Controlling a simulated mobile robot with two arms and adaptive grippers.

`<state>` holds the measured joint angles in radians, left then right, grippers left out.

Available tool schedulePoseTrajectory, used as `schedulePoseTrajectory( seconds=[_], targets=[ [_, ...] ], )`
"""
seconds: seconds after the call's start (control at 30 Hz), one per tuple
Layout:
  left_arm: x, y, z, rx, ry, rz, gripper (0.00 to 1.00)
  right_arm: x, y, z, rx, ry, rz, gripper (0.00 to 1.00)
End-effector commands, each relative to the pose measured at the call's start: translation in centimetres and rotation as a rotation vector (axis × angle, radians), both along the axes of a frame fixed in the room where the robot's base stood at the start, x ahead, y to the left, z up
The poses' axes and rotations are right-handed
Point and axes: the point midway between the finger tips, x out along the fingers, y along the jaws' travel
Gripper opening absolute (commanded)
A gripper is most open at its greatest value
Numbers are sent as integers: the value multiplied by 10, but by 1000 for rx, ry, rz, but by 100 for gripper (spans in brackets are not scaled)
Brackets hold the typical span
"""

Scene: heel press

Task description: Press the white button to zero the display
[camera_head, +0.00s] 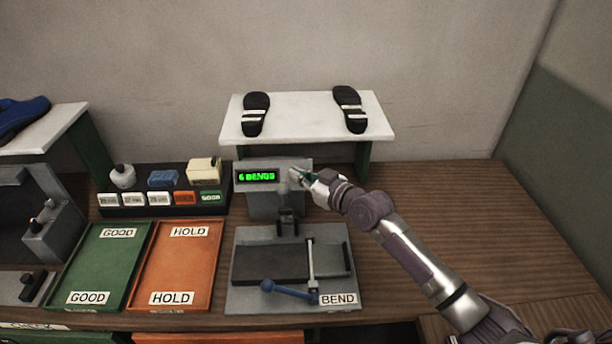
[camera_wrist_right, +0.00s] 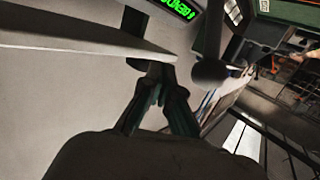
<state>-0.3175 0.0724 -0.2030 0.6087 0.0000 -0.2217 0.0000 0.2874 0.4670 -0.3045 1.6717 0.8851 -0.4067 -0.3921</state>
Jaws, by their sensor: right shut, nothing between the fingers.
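The display (camera_head: 257,176) on the grey bend machine (camera_head: 275,205) glows green and reads "6 BENDS"; part of it also shows at the top of the right wrist view (camera_wrist_right: 178,8). My right gripper (camera_head: 297,175) is shut and empty, with its fingertips at the right end of the display housing, just right of the display. The gripper also shows in the right wrist view (camera_wrist_right: 158,85). The white button is not clearly visible; the fingertips cover that spot. I cannot tell whether they touch it. My left gripper is not in view.
A white shelf (camera_head: 300,105) with two dark sandals stands behind the machine. A blue-handled lever (camera_head: 290,291) is on the machine's base. Green (camera_head: 82,265) and orange (camera_head: 150,270) trays lie to the left. The table on the right is clear.

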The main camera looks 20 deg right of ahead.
Motion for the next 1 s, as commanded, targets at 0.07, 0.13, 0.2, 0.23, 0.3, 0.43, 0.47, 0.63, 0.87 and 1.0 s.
schedulePoseTrajectory(
  seconds=[0.07,0.13,0.2,0.23,0.3,0.43,0.47,0.63,0.87,1.0],
  targets=[
    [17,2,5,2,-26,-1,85,-3,-2,-7,-8,18,-11,0],
    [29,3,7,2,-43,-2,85,-4,-3,-11,-14,24,-16,0],
    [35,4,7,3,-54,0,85,-5,-4,-13,-15,25,-17,0],
    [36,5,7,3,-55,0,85,-5,-4,-13,-16,26,-17,0],
    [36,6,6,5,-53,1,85,-5,-3,-13,-15,25,-17,0],
    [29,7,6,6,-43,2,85,-5,-3,-13,-15,25,-16,0],
    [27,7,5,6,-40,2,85,-5,-3,-13,-15,25,-16,0],
    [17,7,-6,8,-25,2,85,1,-4,-20,-15,24,-16,0],
    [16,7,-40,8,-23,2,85,22,-11,-41,-14,24,-17,0],
    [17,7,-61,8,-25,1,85,37,-15,-51,-14,22,-17,0]
  ],
)
